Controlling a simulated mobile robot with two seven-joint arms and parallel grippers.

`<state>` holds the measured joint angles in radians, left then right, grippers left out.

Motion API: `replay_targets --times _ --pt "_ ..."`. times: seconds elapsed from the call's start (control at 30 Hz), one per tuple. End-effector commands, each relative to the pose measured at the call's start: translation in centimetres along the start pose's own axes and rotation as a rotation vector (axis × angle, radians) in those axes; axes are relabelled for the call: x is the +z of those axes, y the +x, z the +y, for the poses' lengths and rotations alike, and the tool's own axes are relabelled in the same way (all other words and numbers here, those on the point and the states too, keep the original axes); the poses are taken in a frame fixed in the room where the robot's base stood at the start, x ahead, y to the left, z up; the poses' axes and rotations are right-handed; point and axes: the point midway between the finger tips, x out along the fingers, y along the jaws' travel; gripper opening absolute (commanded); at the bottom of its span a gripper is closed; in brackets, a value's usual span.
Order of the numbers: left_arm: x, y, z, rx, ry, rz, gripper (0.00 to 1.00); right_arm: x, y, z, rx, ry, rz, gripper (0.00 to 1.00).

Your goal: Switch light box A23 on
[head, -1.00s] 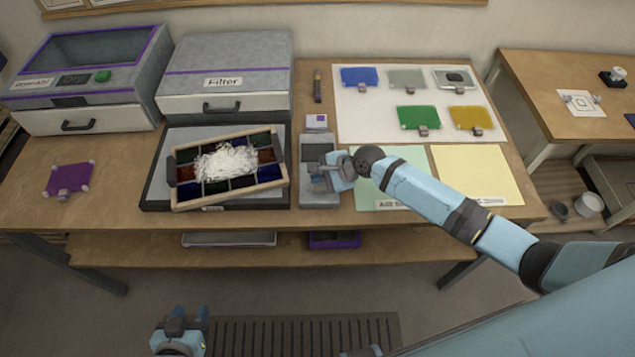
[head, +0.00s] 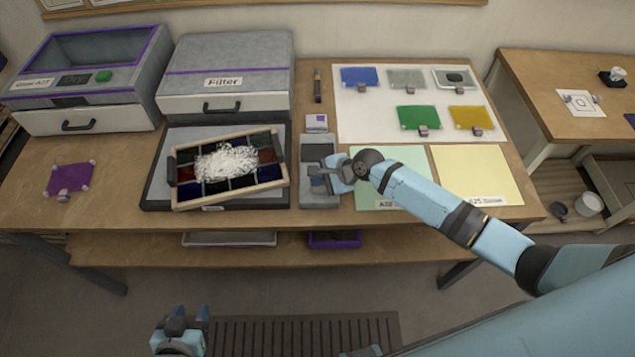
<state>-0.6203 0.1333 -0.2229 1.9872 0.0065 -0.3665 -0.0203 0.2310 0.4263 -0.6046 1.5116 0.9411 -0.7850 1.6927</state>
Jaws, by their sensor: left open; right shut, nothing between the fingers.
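A flat panel with a dark border (head: 160,190) lies on the table and looks like the light box. The small label on its front edge is too small to read, so I cannot confirm A23. A wooden frame (head: 230,199) with coloured glass and a white heap lies tilted on it and hides most of its surface. A grey device (head: 318,146) stands just right of the panel. My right gripper (head: 318,180) is shut and empty over this device; whether it touches is unclear. My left gripper (head: 189,313) is open and empty, low in front of the table.
The Filter box (head: 225,65) and a lidded machine (head: 85,75) stand at the back left. A purple glass piece (head: 69,178) lies at left. A white sheet (head: 360,120) with several coloured glass pieces lies at right. Green and yellow sheets (head: 475,175) lie in front of it.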

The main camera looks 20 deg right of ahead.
Motion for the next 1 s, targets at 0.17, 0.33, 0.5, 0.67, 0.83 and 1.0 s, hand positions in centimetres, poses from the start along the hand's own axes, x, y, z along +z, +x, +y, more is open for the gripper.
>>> replay_targets --times 0.17,0.33,0.5,0.67,0.83,1.0 --pt "0.0 0.0 0.0 0.0 0.0 0.0 0.47 -0.1 0.1 0.1 0.0 0.0 0.0 0.0" --pt "-0.4 -0.3 0.0 0.0 0.0 0.0 0.47 0.2 -0.2 -0.1 0.001 0.001 0.0 0.0" --pt "-1.3 -0.9 0.0 0.0 0.0 0.001 0.47 0.6 -0.8 -0.5 0.001 0.001 0.0 0.0" --pt "-1.8 -1.1 0.0 0.0 0.0 0.002 0.47 0.7 -0.9 -0.6 0.001 0.001 0.0 0.0" --pt "-1.7 -1.1 0.0 0.0 0.0 0.002 0.47 0.6 -0.8 -0.6 0.001 0.001 0.0 0.0" --pt "-1.9 -1.2 0.0 0.0 0.0 0.001 0.47 0.7 -1.0 -0.7 0.001 0.001 0.0 0.0"
